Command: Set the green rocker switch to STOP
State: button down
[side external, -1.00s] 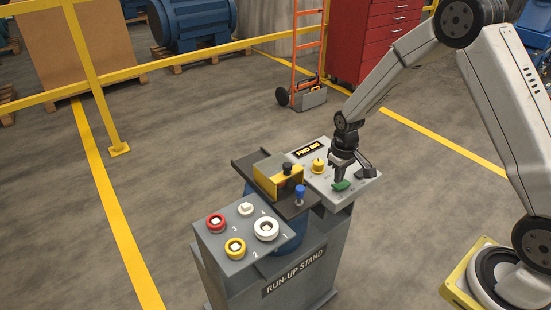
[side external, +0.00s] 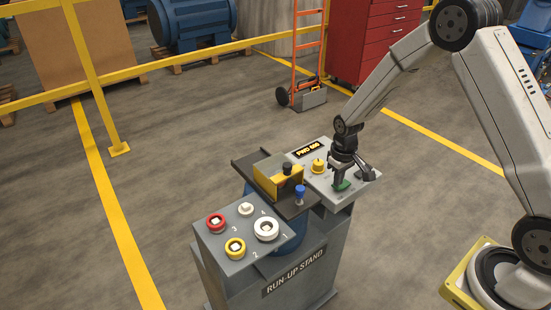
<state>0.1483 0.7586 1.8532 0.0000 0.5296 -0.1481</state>
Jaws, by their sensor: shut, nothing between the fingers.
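The green rocker switch (side external: 342,185) sits on the light grey panel at the right end of the run-up stand. My gripper (side external: 341,178) is shut and empty, pointing down, with its fingertips at the rocker. They appear to touch it and cover part of it. Which way the rocker is tilted, and its STOP marking, cannot be made out.
A yellow knob (side external: 318,166) and a lit display (side external: 307,148) are on the same panel. A yellow block (side external: 277,176) with a black knob and a blue-topped lever (side external: 300,193) stand to the left.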

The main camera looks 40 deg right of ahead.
jog(key=shift+f, duration=0.5)
dwell(0.3)
jog(key=shift+r, duration=3.55)
jog(key=shift+a, duration=0.1)
jog(key=shift+s+a+r, duration=0.1)
jog(key=shift+s+r, duration=0.1)
jog(key=s+a+r+t, duration=0.1)
jog(key=s+a+r, duration=0.1)
jog(key=s, duration=0.5)
jog(key=s+a+r+t, duration=0.1)
jog(key=s+a+r, duration=0.2)
jog(key=s, duration=0.4)
jog(key=shift+s+a+r+t, duration=0.3)
jog(key=shift+s+a, duration=0.05)
jog(key=shift+a, duration=0.2)
